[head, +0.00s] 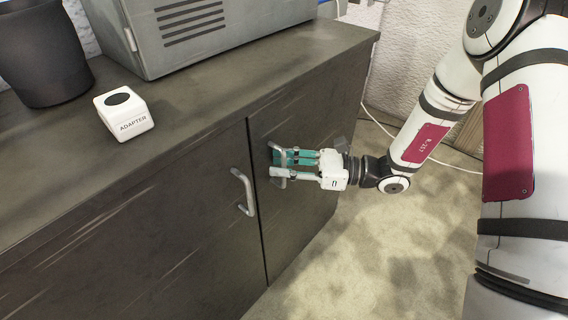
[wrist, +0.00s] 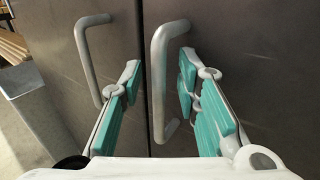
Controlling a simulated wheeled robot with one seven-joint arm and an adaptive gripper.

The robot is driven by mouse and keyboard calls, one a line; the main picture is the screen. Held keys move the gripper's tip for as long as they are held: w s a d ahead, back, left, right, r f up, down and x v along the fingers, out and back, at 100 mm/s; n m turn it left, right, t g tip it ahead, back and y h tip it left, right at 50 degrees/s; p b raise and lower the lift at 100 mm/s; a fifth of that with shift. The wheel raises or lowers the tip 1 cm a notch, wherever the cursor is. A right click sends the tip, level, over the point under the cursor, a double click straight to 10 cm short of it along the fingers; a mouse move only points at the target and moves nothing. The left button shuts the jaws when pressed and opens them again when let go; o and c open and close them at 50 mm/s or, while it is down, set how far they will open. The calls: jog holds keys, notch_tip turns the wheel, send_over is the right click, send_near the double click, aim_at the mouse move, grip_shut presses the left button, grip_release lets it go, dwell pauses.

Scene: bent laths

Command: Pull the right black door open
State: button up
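The right black door (head: 310,200) is the cabinet front's right panel and looks flush with the left one. Its pale metal bar handle (wrist: 158,85) stands between the two fingers of my gripper (head: 282,164) in the wrist view. My gripper is open, with teal pads on either side of the handle. In the wrist view gaps show between the handle and both pads. In the head view the fingers reach the door front and partly hide this handle.
The left black door (head: 150,245) has its own bar handle (head: 243,192), just left of the seam. A white adapter box (head: 124,113), a dark pot (head: 42,50) and a grey metal case (head: 190,35) stand on top. Floor (head: 370,260) is clear before the right door.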

grip_shut()
